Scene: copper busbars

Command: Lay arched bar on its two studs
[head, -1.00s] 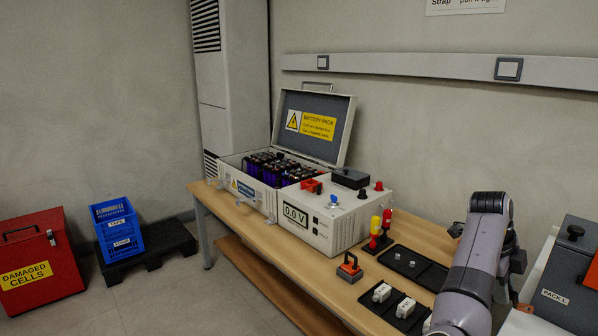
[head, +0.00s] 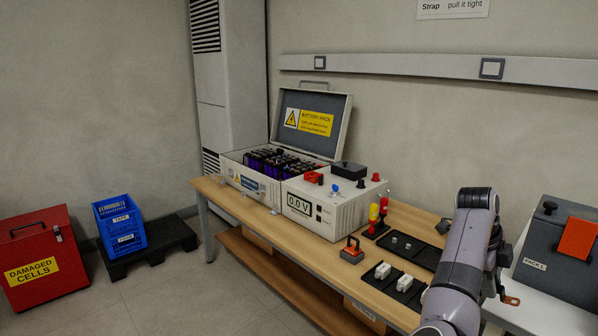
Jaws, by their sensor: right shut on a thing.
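My right arm comes in from the bottom right, and its gripper (head: 497,285) is mostly hidden behind my own arm links. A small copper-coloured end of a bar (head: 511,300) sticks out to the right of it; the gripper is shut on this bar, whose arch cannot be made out. The open battery pack (head: 232,172) stands at the back of the bench, far left of the gripper, with rows of purple and black cells (head: 282,163) inside. Its studs are too small to tell apart. My left gripper is not in view.
A white meter box (head: 335,212) reading 0.0 V stands beside the pack on the wooden bench (head: 325,262). Dark trays (head: 420,252), red and yellow tools (head: 377,216) and an orange-handled block (head: 352,250) lie nearer. A grey PACK L box (head: 560,270) stands right.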

